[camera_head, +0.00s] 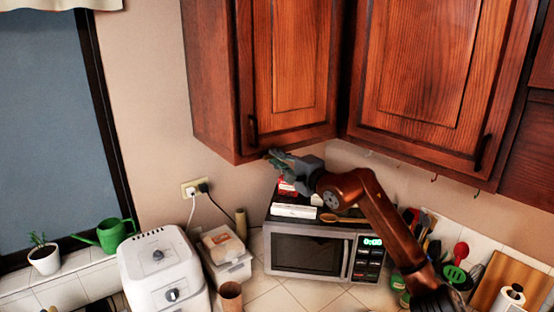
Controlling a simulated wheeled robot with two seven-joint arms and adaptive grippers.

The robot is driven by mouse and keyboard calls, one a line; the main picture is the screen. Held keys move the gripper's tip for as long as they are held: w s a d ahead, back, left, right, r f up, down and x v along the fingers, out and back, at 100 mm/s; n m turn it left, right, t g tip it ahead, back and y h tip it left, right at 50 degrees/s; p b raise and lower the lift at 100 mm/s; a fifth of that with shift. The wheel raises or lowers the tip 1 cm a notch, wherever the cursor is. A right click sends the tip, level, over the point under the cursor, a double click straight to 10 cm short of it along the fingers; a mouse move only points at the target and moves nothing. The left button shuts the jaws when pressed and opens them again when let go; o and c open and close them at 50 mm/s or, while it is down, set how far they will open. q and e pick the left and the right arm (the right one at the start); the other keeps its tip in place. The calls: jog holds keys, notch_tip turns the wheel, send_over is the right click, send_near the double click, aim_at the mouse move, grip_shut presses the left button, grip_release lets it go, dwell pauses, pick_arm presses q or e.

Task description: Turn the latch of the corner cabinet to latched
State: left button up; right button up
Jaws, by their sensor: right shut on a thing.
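The corner cabinet (213,75) hangs on the wall at the top. Its left door (290,50) looks closed, with a dark handle (253,131) near its lower left. My right arm comes in from the lower right, above the microwave. My right gripper (274,157) is at the cabinet's bottom edge, below and right of that handle. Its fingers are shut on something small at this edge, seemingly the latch. The fingers hide the latch, so its angle cannot be told. My left gripper is not in view.
A microwave (308,251) with boxes and a wooden spoon (342,218) on top stands under my arm. A white appliance (164,270), a plastic container (226,254) and a brown cup (230,296) stand left of it. Utensils (428,228) crowd the right. The wall left of the cabinet is clear.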

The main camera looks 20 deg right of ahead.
aim_at(276, 147)
grip_shut()
jog(key=shift+w+d+r+m+b, duration=0.15)
jog(key=shift+d+r+m+b, duration=0.3)
jog(key=shift+m, duration=2.5)
jog(key=shift+w+d+r+m+b, duration=0.1)
jog(key=shift+d+r+m+b, duration=0.35)
jog(key=shift+m, duration=2.55)
jog(key=shift+w+d+r+m+b, duration=0.2)
jog(key=shift+m+b, duration=0.5)
jog(key=shift+m, duration=2.25)
jog(key=o, duration=0.7)
grip_release()
jog(key=shift+o, duration=0.5)
